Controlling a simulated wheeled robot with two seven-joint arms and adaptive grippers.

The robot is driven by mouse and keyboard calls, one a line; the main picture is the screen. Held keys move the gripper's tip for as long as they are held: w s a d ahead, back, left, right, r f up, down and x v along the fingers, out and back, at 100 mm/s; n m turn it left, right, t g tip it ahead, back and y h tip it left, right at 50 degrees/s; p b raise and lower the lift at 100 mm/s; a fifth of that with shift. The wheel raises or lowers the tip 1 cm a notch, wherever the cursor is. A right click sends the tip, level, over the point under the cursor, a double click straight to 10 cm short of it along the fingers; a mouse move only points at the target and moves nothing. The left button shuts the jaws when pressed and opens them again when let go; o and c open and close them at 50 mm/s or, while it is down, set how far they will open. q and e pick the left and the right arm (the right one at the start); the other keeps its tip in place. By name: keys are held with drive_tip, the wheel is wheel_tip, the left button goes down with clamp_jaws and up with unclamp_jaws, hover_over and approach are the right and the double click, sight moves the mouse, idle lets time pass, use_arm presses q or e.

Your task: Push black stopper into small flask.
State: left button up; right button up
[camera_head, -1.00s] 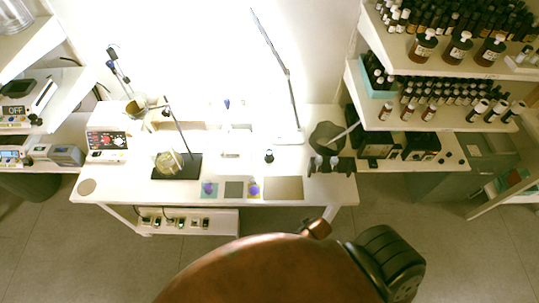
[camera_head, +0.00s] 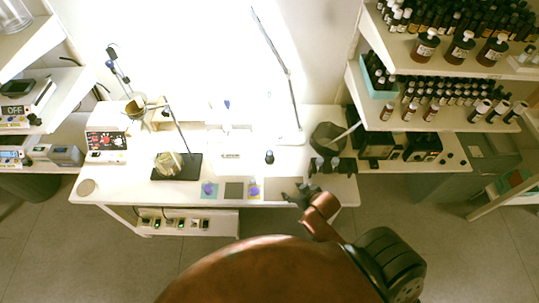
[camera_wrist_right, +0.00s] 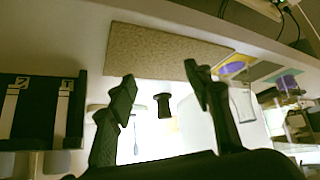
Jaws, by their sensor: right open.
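A small black stopper (camera_wrist_right: 163,105) shows in the right wrist view, between and beyond my fingers, not touching them. A small dark piece on the white table (camera_head: 269,157) in the head view looks like the same stopper. I cannot clearly make out the small flask or whether the stopper sits on it. My right gripper (camera_head: 297,194) is open and empty, over the beige mat at the table's front edge. Its two fingers (camera_wrist_right: 160,95) are spread in the right wrist view. My left gripper is not in view.
A dark rack (camera_head: 331,164) stands right of the stopper, with a dark bin (camera_head: 328,137) behind it. The beige mat (camera_head: 275,193) and coloured mats with purple pieces (camera_head: 209,188) line the front. A lamp (camera_head: 291,95) and a stand with a black base (camera_head: 190,168) stand farther back.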

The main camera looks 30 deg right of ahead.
sight(271, 154)
drive_tip(key=w+d+r+t, duration=0.1)
drive_tip(key=w, duration=0.3)
drive_tip(key=w+d+r+t+y, duration=0.1)
drive_tip(key=w+t, duration=0.1)
drive_tip(key=w, duration=0.3)
drive_tip(key=w+d+r+t, duration=0.1)
drive_tip(key=w+t, duration=0.1)
drive_tip(key=w, duration=0.3)
drive_tip(key=shift+d+y, duration=0.2)
drive_tip(key=shift+y, duration=0.2)
drive_tip(key=x, duration=0.7)
drive_tip(key=shift+a+f+b, duration=0.2)
drive_tip(key=shift+a+b, duration=0.1)
drive_tip(key=shift+b, duration=0.05)
drive_tip(key=shift+c, duration=0.4)
drive_tip(key=c, duration=1)
drive_tip(key=shift+r, duration=0.15)
